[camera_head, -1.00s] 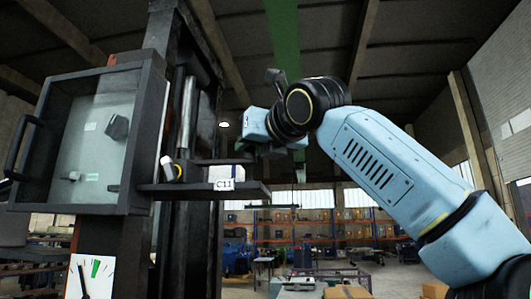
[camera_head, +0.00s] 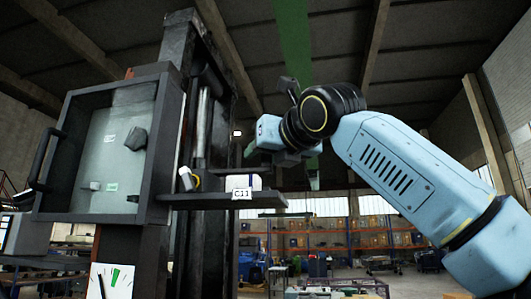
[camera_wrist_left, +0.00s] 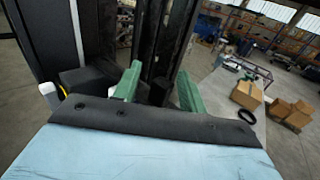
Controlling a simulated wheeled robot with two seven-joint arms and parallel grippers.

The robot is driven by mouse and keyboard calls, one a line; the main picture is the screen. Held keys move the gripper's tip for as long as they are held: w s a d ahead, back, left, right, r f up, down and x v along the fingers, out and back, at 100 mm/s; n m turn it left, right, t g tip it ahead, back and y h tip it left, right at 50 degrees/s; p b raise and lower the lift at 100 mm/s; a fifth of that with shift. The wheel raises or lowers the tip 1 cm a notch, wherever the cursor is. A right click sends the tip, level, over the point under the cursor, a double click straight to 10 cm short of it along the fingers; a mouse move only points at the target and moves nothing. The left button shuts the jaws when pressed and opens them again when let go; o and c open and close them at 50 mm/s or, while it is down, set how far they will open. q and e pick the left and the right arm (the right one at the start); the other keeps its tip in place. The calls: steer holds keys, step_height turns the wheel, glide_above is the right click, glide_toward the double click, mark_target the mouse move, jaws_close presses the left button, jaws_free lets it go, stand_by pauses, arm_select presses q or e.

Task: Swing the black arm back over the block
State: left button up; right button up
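My left gripper (camera_head: 284,165) hangs at the end of the light blue arm that enters the head view from the right. Dark metal shows behind the gap, but I see nothing clearly gripped. A dark upright column (camera_head: 195,70) carries the plate. The right gripper is out of view.
A grey glass-fronted box (camera_head: 108,150) with a handle is beside the column, above a white dial (camera_head: 111,281). A small white-and-yellow cylinder (camera_head: 187,179) is on the plate. Cardboard boxes (camera_wrist_left: 247,96) stand to the right in the wrist view. Racks (camera_head: 345,238) are far behind.

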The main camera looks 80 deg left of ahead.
arm_select(q)
steer(key=b+v, duration=0.1)
steer(key=v, duration=1.2)
steer(key=shift+d+b, duration=0.2)
steer(key=shift+b, duration=0.1)
